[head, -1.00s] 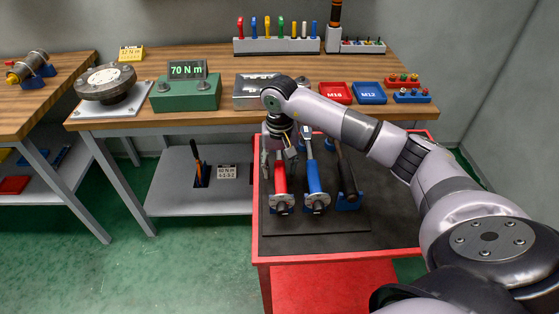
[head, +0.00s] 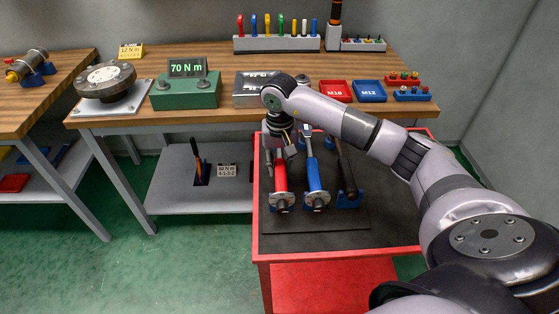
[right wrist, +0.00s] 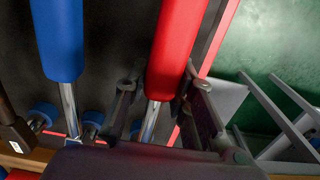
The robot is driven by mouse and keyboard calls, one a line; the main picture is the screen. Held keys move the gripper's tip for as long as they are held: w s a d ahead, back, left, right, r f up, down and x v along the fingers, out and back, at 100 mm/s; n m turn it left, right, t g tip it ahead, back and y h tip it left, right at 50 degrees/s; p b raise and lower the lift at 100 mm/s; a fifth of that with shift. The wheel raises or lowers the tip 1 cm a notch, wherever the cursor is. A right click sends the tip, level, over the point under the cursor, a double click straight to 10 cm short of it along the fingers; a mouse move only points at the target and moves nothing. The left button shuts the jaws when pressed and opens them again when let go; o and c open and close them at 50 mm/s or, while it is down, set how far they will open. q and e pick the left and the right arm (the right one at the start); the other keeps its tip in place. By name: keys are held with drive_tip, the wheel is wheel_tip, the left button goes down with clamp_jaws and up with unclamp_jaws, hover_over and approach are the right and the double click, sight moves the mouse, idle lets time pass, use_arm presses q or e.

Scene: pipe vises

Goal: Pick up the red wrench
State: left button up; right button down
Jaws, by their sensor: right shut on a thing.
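The red wrench (head: 280,178) has a red grip and a metal head at its near end. It lies in a blue holder on the dark mat of the red cart. My right gripper (head: 279,150) reaches down over the far end of its grip. In the right wrist view my right gripper (right wrist: 160,88) has a finger on each side of the red wrench (right wrist: 178,45), shut on it where the grip meets the metal shaft. The wrench still appears to rest in its holder. My left gripper is in neither view.
A blue wrench (head: 314,175) lies close to the right of the red one, with a black-handled tool (head: 347,172) beyond it. The red cart (head: 335,246) has bare mat in front. A wooden workbench (head: 225,117) stands behind.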

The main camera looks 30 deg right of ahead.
drive_tip(key=shift+r, duration=0.1)
idle(0.4)
drive_tip(key=shift+w+r, duration=0.1)
drive_tip(key=shift+r, duration=0.25)
wheel_tip(320, 180, up, 11)
drive_tip(key=b, duration=0.2)
wheel_tip(320, 180, up, 8)
drive_tip(key=p, duration=0.2)
hover_over(279, 159)
drive_tip(key=shift+r, duration=0.1)
